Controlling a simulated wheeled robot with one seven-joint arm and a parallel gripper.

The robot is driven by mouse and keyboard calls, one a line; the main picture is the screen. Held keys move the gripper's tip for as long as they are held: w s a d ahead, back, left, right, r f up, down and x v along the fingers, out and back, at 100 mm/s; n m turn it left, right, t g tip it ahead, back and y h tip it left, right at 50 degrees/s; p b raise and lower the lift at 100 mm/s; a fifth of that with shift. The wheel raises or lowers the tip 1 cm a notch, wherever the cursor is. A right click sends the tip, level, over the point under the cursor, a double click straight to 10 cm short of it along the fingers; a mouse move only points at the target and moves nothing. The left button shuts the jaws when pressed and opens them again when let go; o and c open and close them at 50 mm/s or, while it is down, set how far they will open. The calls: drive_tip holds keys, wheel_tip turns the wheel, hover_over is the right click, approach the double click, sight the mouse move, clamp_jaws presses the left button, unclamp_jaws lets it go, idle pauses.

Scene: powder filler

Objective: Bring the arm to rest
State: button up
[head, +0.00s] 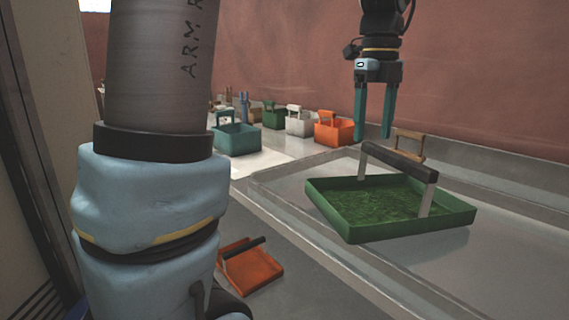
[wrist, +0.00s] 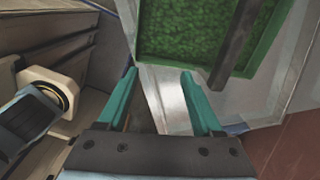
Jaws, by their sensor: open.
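My gripper (head: 374,112) hangs pointing down in the head view, its two teal fingers apart with nothing between them. It is above the rear left part of a green tray (head: 400,230) with a dark bar handle on pale posts. The tray holds green granular stuff and stands on a grey surface. In the wrist view my gripper (wrist: 160,100) is open and empty, and the green tray (wrist: 285,35) shows beyond the fingertips. I cannot tell the exact gap between fingers and handle. My arm's thick grey and blue link fills the left of the head view.
An orange tray (head: 252,272) with a dark handle lies lower, beside my arm. Behind are a teal bin (head: 238,139), a white bin (head: 299,126) and an orange bin (head: 334,133). A reddish wall (head: 470,70) closes the back. The grey counter (head: 520,245) right of the green tray is clear.

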drive_tip(key=s+a+f+n, duration=0.2)
drive_tip(key=a+f+n, duration=0.9)
drive_tip(key=n, duration=0.4)
drive_tip(key=s+a+f+n+t, duration=0.1)
drive_tip(key=a+f+n, duration=1)
drive_tip(key=n, duration=0.4)
drive_tip(key=shift+s+a+n+t, duration=0.3)
drive_tip(key=shift+s+a, duration=0.05)
drive_tip(key=shift+a, duration=0.45)
